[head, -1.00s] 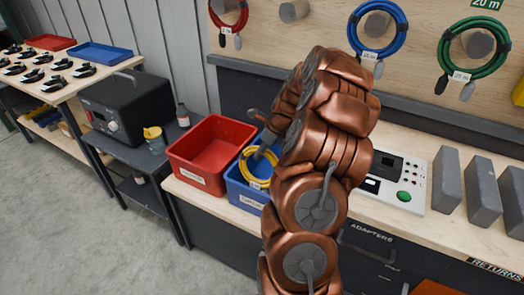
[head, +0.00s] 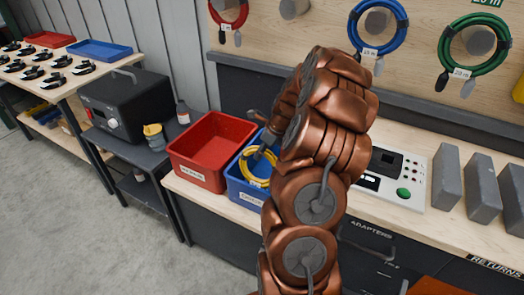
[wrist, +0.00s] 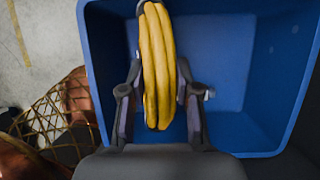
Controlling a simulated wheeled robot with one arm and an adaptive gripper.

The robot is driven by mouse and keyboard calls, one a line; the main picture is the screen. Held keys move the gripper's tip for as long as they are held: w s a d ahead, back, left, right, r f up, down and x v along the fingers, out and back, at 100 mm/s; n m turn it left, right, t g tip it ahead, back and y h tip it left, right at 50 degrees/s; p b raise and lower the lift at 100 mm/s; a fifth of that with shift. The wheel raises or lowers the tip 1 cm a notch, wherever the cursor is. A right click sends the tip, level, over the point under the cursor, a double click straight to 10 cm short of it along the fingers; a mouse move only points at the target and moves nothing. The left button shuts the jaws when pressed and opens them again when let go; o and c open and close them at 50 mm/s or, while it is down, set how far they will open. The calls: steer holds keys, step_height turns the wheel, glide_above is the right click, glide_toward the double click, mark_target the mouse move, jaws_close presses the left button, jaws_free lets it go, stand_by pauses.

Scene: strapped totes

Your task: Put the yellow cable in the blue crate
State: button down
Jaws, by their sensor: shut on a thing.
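The yellow cable (wrist: 158,70) is a coiled bundle held between the fingers of my gripper (wrist: 160,105) in the wrist view. My gripper is shut on it. The blue crate (wrist: 265,140) lies behind and around the cable in the wrist view, and its bottom looks bare. In the head view the yellow cable (head: 254,180) shows at the opening of the blue crate (head: 240,192), partly hidden by my arm. I cannot tell whether the cable touches the crate floor.
A red crate (head: 208,150) stands directly left of the blue crate on the bench. A control box with a green button (head: 403,193) and grey blocks (head: 483,190) stand to the right. Red, blue (head: 379,50) and green (head: 474,70) cables hang on the wall board.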

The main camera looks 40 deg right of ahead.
stand_by(0.3)
steer(key=c, duration=0.7)
jaws_free()
steer(key=shift+f, duration=0.1)
steer(key=shift+c, duration=0.2)
steer(key=v, duration=1.2)
steer(key=shift+a, duration=0.1)
